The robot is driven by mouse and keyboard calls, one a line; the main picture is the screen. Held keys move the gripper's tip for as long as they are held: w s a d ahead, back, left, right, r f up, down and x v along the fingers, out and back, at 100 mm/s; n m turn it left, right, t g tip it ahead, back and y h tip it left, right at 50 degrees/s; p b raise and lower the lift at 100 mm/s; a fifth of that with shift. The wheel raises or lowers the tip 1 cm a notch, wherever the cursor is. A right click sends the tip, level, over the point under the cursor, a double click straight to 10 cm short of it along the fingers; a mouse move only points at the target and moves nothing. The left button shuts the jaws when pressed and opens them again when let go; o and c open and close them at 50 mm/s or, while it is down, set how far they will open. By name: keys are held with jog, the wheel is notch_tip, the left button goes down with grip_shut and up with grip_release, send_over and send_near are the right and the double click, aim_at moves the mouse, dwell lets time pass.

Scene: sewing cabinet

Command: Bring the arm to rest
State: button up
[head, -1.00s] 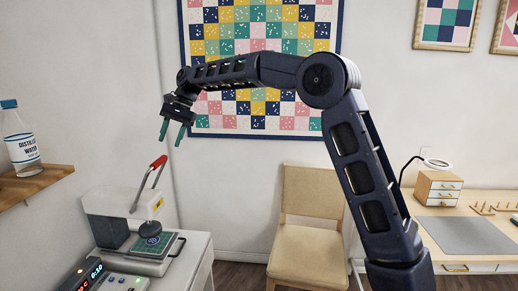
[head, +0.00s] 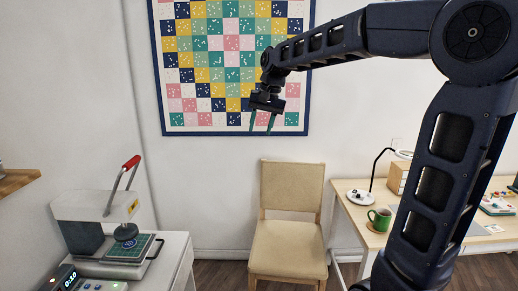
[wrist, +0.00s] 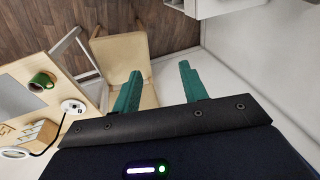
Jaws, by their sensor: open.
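My gripper (head: 262,122) hangs in the air with its two green fingers pointing down, in front of the lower part of the wall quilt and above the chair. It is open and empty, with a clear gap between the fingers. In the wrist view, the fingers of my gripper (wrist: 160,85) stand apart with nothing between them. My arm reaches across the upper right of the head view, raised and bent at the elbow.
A beige chair (head: 287,205) stands against the wall. A press (head: 100,215) with a raised red-tipped handle is on the white cabinet at left. At right, the wooden table (head: 350,212) holds a green mug (head: 380,219) and a lamp (head: 376,170). A shelf (head: 17,181) juts in at far left.

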jog(key=s+d+f+t+h, duration=0.1)
jog(key=s+d+f, duration=0.3)
jog(key=d, duration=0.5)
jog(key=s+d+f+t, duration=0.1)
jog(key=s+d+f, duration=0.3)
jog(key=s+d, duration=0.4)
jog(key=s+d+f+t+h, duration=0.1)
jog(key=s+d+f, duration=0.3)
jog(key=d, duration=0.6)
jog(key=shift+s+d+f+h, duration=0.15)
jog(key=shift+s+f+h, duration=0.15)
jog(key=shift+s, duration=0.9)
